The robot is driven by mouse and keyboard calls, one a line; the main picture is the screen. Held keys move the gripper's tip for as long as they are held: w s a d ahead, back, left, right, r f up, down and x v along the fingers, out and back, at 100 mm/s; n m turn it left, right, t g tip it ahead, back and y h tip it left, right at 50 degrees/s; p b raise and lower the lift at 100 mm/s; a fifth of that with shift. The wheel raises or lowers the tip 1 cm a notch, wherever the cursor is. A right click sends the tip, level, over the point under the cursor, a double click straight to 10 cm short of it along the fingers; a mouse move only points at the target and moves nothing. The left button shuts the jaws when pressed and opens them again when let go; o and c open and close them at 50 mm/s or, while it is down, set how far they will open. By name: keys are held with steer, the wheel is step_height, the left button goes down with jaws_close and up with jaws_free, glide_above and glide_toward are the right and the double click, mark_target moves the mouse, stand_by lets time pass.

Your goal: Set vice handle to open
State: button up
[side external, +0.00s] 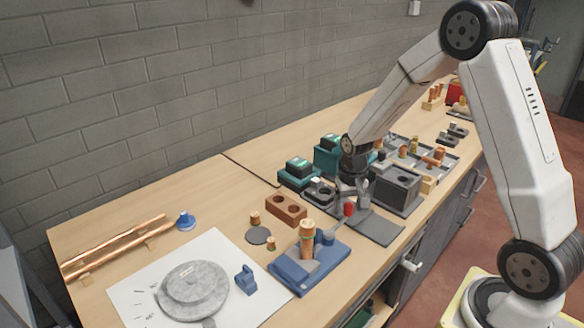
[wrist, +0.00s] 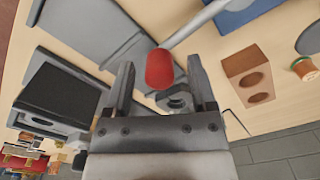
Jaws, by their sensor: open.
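The vice handle shows as a red knob (wrist: 159,69) on a thin grey rod (wrist: 196,23), which runs toward the blue vice base (wrist: 250,10) in the wrist view. In the side view the red knob (side external: 349,208) is just below my gripper (side external: 353,192). The blue vice (side external: 308,266) stands left of it, with a copper fitting (side external: 307,240) upright in it. In the wrist view my gripper (wrist: 158,75) is open, and the knob appears between its fingertips, with gaps on both sides. I cannot tell whether the fingers reach its depth.
A brown two-hole block (side external: 286,209) lies left of my gripper. A grey box (side external: 397,189) and a flat grey plate (side external: 376,229) are close on the right. Teal devices (side external: 299,172) stand behind. Bare bench shows toward the back left.

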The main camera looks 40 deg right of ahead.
jaws_close()
stand_by(1.3)
